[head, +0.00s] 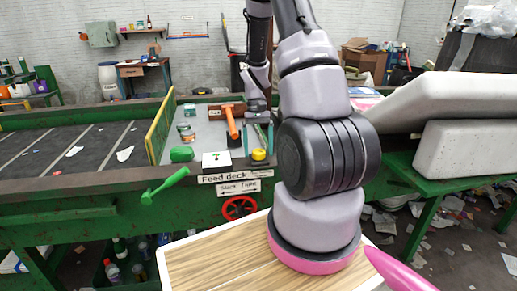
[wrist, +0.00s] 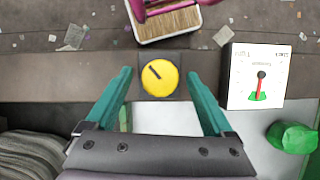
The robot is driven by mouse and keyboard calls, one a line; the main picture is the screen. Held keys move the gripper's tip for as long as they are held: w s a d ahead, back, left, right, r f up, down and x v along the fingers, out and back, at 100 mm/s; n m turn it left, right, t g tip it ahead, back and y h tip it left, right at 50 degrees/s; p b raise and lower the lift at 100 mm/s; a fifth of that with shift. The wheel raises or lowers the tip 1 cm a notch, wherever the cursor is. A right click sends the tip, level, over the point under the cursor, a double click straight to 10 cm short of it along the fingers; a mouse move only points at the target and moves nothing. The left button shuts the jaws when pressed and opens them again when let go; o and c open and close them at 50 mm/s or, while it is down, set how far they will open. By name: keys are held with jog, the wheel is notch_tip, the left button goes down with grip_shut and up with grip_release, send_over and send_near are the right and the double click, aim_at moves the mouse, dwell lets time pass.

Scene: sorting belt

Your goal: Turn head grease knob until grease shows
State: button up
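The yellow round grease knob (head: 258,154) sits on a dark base at the front edge of the feed deck. In the wrist view the knob (wrist: 159,78) shows a black mark pointing to the upper left. My gripper (wrist: 160,74) is open and empty, with its teal fingers spread left and right of the knob and a gap on each side. In the head view my gripper (head: 258,133) hangs over the deck just above and behind the knob. I see no grease in either view.
An orange-handled tool (head: 231,122) lies behind. A green lever (head: 164,186) and red handwheel (head: 239,208) are on the front. The dark belt (head: 80,150) is at left.

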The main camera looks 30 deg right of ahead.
jog(key=v, duration=1)
jog(key=shift+w+r, duration=0.15)
jog(key=shift+r, duration=0.25)
